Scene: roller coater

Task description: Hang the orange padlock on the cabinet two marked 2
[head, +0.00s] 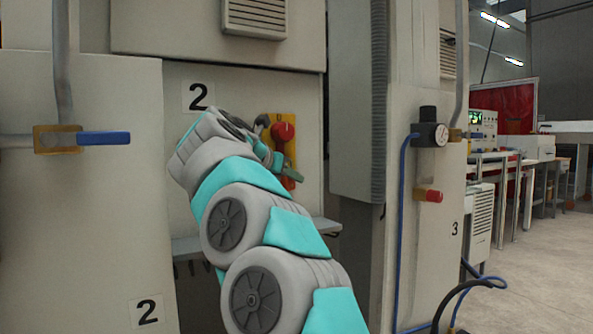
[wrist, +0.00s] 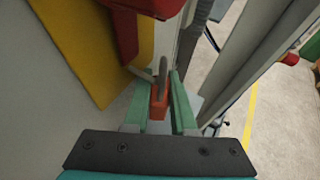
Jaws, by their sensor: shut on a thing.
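The orange padlock (wrist: 159,110) is held upright between the two green fingers of my gripper (wrist: 160,95) in the wrist view. Its grey shackle (wrist: 163,68) points away from my gripper, close to a pale curved bar (wrist: 145,65) below the red switch (wrist: 132,25). I cannot tell whether the shackle passes around that bar. In the head view, my gripper (head: 286,167) is in front of the yellow plate (head: 291,130) with the red switch (head: 283,131), on the cabinet marked 2 (head: 198,96). The padlock (head: 288,183) is partly hidden there by a finger.
A blue-handled valve (head: 104,138) is on the left. A grey ribbed column (head: 357,100) stands just right of the switch plate. A small ledge (head: 327,226) runs below the plate.

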